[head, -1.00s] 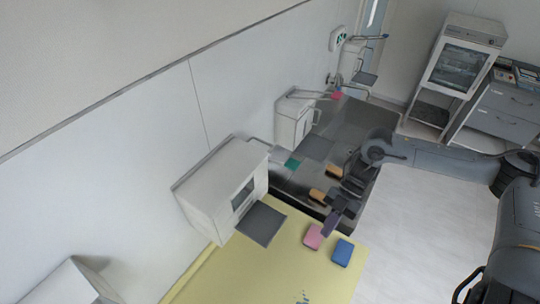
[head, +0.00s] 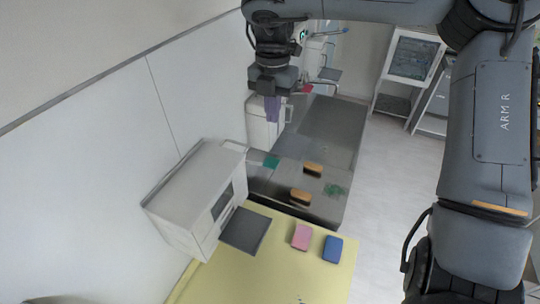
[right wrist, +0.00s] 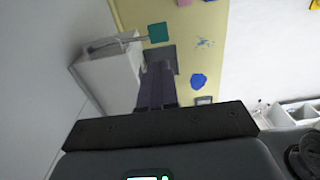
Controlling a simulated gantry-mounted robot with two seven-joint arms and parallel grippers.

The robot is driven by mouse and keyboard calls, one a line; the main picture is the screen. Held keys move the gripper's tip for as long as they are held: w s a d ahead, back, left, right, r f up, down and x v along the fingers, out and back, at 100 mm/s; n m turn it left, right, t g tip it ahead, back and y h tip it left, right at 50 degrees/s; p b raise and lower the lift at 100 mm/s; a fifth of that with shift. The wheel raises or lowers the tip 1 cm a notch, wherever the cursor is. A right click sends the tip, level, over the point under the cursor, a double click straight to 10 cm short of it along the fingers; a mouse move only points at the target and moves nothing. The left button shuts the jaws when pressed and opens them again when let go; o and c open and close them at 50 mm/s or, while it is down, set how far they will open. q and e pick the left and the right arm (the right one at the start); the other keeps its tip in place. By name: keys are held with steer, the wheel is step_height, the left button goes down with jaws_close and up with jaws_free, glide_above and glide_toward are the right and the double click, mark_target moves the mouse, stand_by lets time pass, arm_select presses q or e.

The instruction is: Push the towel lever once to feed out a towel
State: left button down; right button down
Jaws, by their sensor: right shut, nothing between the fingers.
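A large white wall box (head: 195,200) with a dark front window stands at the left, a grey plate (head: 246,230) beside its lower front. A lever with a green pad (head: 271,161) reaches out from its far side. In the right wrist view, a white box (right wrist: 112,72) shows with a lever and green pad (right wrist: 158,32). My right gripper (head: 272,108) points down, shut and empty, in front of a smaller white wall box (head: 262,130) further back. Its purple fingers (right wrist: 155,85) also show in the wrist view, apart from the green pad. My left gripper is out of view.
A pink lever pad (head: 305,88) lies behind my gripper. Two brown-topped blocks (head: 301,196) rest on the metal counter (head: 258,183). Pink (head: 302,237) and blue (head: 333,249) blocks lie on the yellow surface (head: 285,280). A glass-fronted cabinet (head: 412,55) stands at the back right.

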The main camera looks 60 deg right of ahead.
mark_target(272, 161)
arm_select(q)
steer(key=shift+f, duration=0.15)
arm_select(e)
steer(key=shift+r, duration=0.2)
